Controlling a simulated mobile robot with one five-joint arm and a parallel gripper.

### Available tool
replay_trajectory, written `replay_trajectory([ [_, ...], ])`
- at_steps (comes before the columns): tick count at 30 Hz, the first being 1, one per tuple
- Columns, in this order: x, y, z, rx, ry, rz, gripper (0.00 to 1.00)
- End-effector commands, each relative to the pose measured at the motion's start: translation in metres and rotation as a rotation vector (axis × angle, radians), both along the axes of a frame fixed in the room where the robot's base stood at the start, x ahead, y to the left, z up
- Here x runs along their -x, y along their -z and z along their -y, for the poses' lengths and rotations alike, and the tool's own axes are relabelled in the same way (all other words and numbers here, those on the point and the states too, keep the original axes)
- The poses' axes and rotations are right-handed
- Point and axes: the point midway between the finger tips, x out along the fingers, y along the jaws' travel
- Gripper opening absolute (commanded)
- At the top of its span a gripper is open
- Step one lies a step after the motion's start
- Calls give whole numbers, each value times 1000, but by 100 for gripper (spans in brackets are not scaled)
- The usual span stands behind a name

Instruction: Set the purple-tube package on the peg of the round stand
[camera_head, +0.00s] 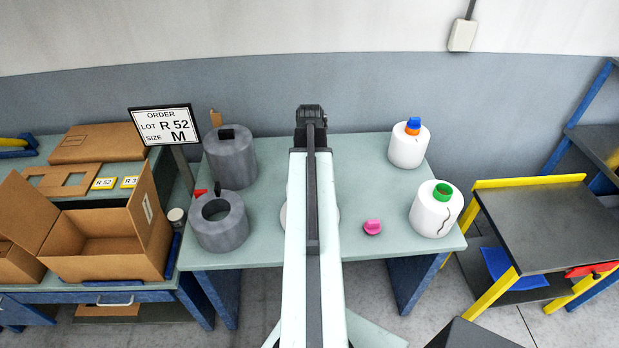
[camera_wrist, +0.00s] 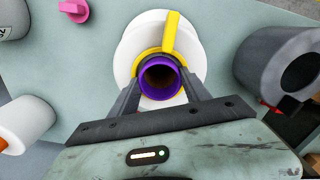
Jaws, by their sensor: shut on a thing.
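The purple-tube package (camera_wrist: 134,38) shows in the wrist view as a white body with a purple tube (camera_wrist: 145,84) at its centre. A yellow collar with an upright tab (camera_wrist: 170,35) sits around the tube's mouth. My gripper (camera_wrist: 161,86) has its two grey fingers on either side of the purple tube and is shut on it. In the head view my arm covers the gripper and most of what is below it; only thin edges of a white round thing (camera_head: 283,217) show beside the arm. I cannot make out the round stand or its peg in either view.
Two grey packages (camera_head: 229,160) stand at the table's left. Two white packages, one with a blue-and-orange top (camera_head: 407,147) and one with a green top (camera_head: 437,209), stand at its right. A pink knob (camera_head: 372,227) lies nearby. An order sign (camera_head: 162,125) rises at left.

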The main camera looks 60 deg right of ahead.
Motion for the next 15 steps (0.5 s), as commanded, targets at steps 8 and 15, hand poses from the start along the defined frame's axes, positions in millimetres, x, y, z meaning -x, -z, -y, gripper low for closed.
replay_trajectory([
  [8, 0, 1, 0, 0, 0, 0, 81],
  [15, 0, 0, 0, 0, 0, 0, 81],
])
